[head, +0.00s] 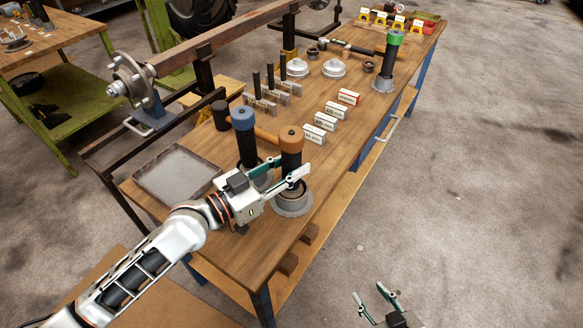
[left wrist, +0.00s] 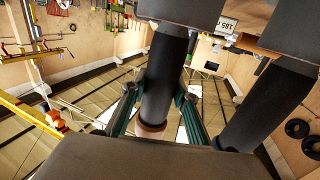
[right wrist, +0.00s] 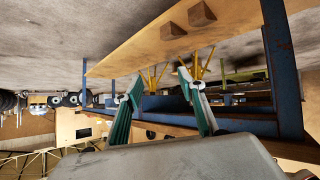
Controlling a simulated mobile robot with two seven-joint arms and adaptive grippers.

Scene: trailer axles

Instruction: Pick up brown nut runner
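The brown nut runner (head: 291,140) has a brown cap and a black body. It stands upright in a grey round holder (head: 293,203) near the table's front edge. My left gripper (head: 290,169) is open, with its fingers on both sides of the black body. In the left wrist view the black body (left wrist: 165,80) runs between the two fingers, with its brown end low in the picture and gaps beside it. My right gripper (head: 377,292) is open and empty, low beyond the table's front edge. The right wrist view shows its fingers (right wrist: 160,88) spread.
A blue-capped nut runner (head: 244,135) stands close behind to the left. A green-capped one (head: 389,60) stands at the far end. White boxes (head: 320,127), a grey tray (head: 176,178) and an axle (head: 220,38) are nearby. The floor at right is clear.

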